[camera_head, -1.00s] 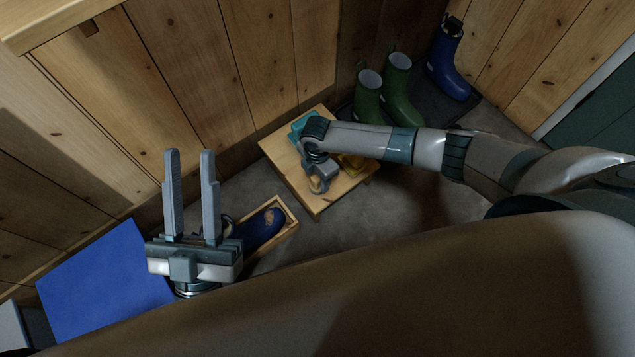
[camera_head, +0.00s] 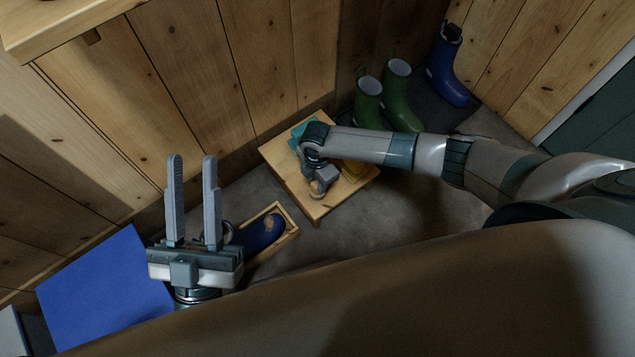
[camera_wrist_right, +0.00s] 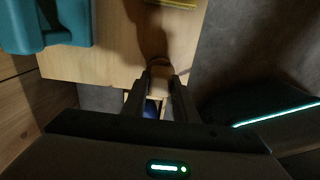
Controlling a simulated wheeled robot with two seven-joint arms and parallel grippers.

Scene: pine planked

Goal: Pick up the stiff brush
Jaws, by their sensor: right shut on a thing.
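My right gripper (camera_head: 318,186) is low over the near edge of a small wooden table. In the right wrist view its fingers (camera_wrist_right: 160,88) are shut on a small light-brown piece, which I take to be the stiff brush (camera_wrist_right: 160,71). Only a short part of the brush shows, its bristles cannot be made out, and I cannot tell whether it touches the table. My left gripper (camera_head: 192,160) is open and empty, fingers pointing up, left of the table.
The small table (camera_head: 287,172) also bears a teal object (camera_wrist_right: 72,20) and a yellow object (camera_head: 354,172). An open wooden box (camera_head: 289,214) with a blue boot (camera_head: 262,232) stands beside it. Green boots (camera_head: 399,95) and a blue boot (camera_head: 447,72) stand behind. A blue panel (camera_head: 100,285) lies left.

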